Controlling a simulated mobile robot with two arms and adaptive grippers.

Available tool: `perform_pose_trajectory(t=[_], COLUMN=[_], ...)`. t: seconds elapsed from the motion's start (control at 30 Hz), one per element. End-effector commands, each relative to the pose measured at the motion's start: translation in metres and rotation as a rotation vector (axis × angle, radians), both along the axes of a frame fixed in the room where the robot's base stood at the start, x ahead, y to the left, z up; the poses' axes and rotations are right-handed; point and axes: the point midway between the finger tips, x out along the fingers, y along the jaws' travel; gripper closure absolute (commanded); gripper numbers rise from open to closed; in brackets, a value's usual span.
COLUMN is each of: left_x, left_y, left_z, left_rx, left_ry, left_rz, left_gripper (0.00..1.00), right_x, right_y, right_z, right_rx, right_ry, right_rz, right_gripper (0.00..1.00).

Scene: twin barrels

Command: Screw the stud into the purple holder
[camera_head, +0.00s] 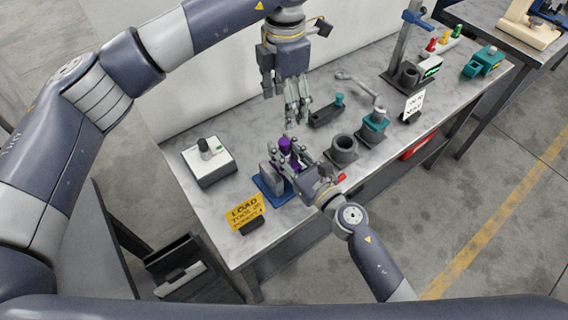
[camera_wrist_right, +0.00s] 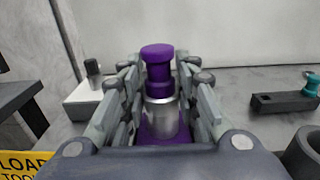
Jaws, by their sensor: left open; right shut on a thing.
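The purple holder (camera_wrist_right: 165,134) stands upright in a blue-based fixture (camera_head: 268,188), with a silver cylindrical part above its purple base. A purple stud (camera_wrist_right: 157,66) with a round head and a collar stands upright on top of the silver part; I cannot tell how deep its thread sits. The stud also shows in the head view (camera_head: 285,145). My right gripper (camera_head: 290,160) is shut on the holder, its fingers on both sides of the silver part, below the stud.
A grey box with a knob (camera_head: 208,163) and a yellow sign (camera_head: 245,210) stand to the left. A black rack with a teal stud (camera_head: 326,115), a dark cup (camera_head: 342,150) and a teal holder (camera_head: 373,127) stand to the right. A wall runs behind the bench.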

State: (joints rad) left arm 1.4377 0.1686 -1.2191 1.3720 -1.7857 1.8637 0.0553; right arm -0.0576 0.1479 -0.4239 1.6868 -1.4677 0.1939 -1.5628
Motion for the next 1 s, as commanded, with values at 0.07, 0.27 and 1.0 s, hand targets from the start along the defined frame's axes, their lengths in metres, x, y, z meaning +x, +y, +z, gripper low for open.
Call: perform_pose_trajectory(t=[0.07, 0.27, 1.0], left_x=[0.001, 0.0, -0.001], left_y=[0.0, -0.001, 0.0], left_z=[0.019, 0.062, 0.096], left_rx=[-0.001, -0.001, 0.0], left_ry=[-0.004, -0.003, 0.001], left_rz=[0.001, 0.001, 0.0], left_gripper=[0.29, 0.29, 0.29], right_x=[0.0, 0.0, 0.0], right_y=[0.0, 0.0, 0.0], right_z=[-0.001, -0.001, -0.001], right_rx=[-0.001, -0.001, -0.001], right_ry=[0.001, 0.001, 0.0], right_rz=[-0.001, -0.001, 0.0], right_gripper=[1.0, 1.0, 0.48])
